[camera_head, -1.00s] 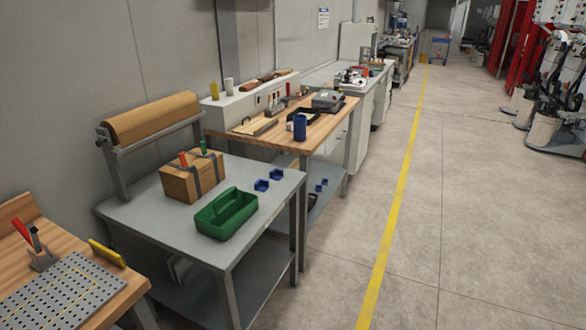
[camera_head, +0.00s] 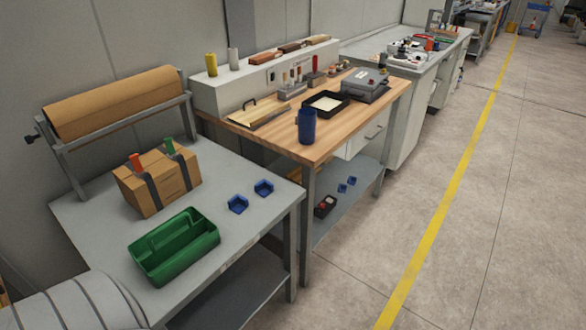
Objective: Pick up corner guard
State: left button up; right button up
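Two small blue pieces that look like corner guards lie on the grey table (camera_head: 90,215) in the head view. The nearer-left corner guard (camera_head: 237,204) is right of the green tote. The other corner guard (camera_head: 264,188) is just behind it to the right, close to the table's right side. Two similar small blue pieces (camera_head: 347,185) lie on the lower shelf under the wooden bench. Neither of my grippers is in view. A pale ribbed part, likely my arm, covers the bottom left corner.
A green tote (camera_head: 174,246) stands at the table's front. A strapped cardboard box (camera_head: 158,180) stands behind it, below a brown paper roll (camera_head: 115,103). The wooden bench (camera_head: 340,130) holds a blue cup (camera_head: 306,127). Open floor (camera_head: 430,220) lies to the right.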

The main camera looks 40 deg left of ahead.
aim_at(264, 188)
jog(key=i+u, duration=0.35)
jog(key=i+l+u, duration=0.35)
jog(key=i, duration=0.15)
jog(key=i+l+u, duration=0.2)
jog(key=i+u, duration=0.15)
